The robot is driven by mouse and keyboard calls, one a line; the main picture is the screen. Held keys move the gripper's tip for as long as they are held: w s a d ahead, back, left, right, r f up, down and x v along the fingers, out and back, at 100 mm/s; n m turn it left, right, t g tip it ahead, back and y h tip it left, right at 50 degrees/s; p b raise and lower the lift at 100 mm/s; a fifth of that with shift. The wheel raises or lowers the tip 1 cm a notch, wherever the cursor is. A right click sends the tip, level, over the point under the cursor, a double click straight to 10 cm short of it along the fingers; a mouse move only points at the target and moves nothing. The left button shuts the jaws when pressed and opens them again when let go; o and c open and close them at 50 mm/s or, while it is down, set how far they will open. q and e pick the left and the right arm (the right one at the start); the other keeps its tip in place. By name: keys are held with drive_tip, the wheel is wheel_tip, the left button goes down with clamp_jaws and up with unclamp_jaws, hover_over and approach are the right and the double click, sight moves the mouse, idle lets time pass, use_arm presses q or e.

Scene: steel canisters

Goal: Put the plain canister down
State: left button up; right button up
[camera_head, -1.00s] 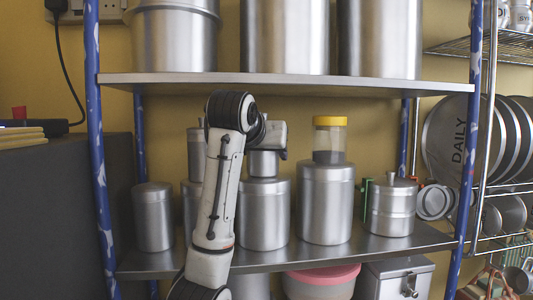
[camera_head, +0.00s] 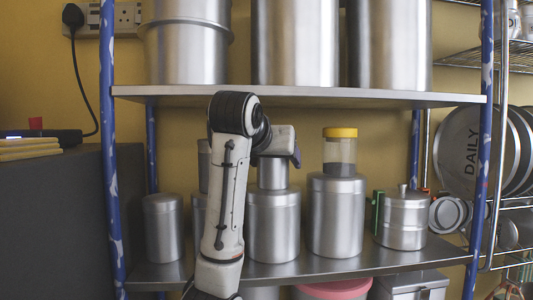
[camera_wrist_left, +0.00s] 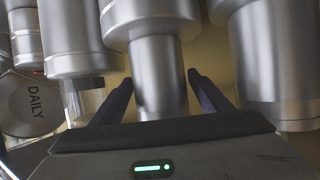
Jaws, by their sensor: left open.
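A small plain steel canister (camera_head: 272,175) stands on top of a larger lidded canister (camera_head: 272,225) on the lower shelf. My left gripper (camera_head: 294,152) is at the small canister's upper part, and my forearm covers some of the left side. In the left wrist view, which looks upside down, the small canister (camera_wrist_left: 158,75) lies between the two spread fingers (camera_wrist_left: 158,82). The fingers are open, with a gap showing on each side. The larger canister shows above it there. My right gripper is not in view.
A yellow-lidded jar (camera_head: 340,150) stands on the neighbouring canister (camera_head: 336,215). A shorter canister (camera_head: 403,218) is to the right, another (camera_head: 163,228) to the left. The upper shelf (camera_head: 300,96) runs close above my arm. Blue posts (camera_head: 111,150) flank the shelves.

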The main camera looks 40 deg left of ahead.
use_arm(q)
drive_tip(key=s+d+r+p, duration=0.2)
drive_tip(key=s+r+p, duration=0.1)
drive_tip(key=shift+d, duration=0.2)
drive_tip(key=s+p, duration=0.1)
drive_tip(key=p, duration=0.1)
drive_tip(key=shift+s+d+f+p, duration=0.15)
drive_tip(key=shift+s+d+p, duration=0.1)
drive_tip(key=shift+s+p, duration=0.15)
drive_tip(key=shift+v, duration=1.35)
drive_tip(key=shift+s+f, duration=0.1)
drive_tip(key=shift+f, duration=0.05)
drive_tip(key=shift+a, duration=0.1)
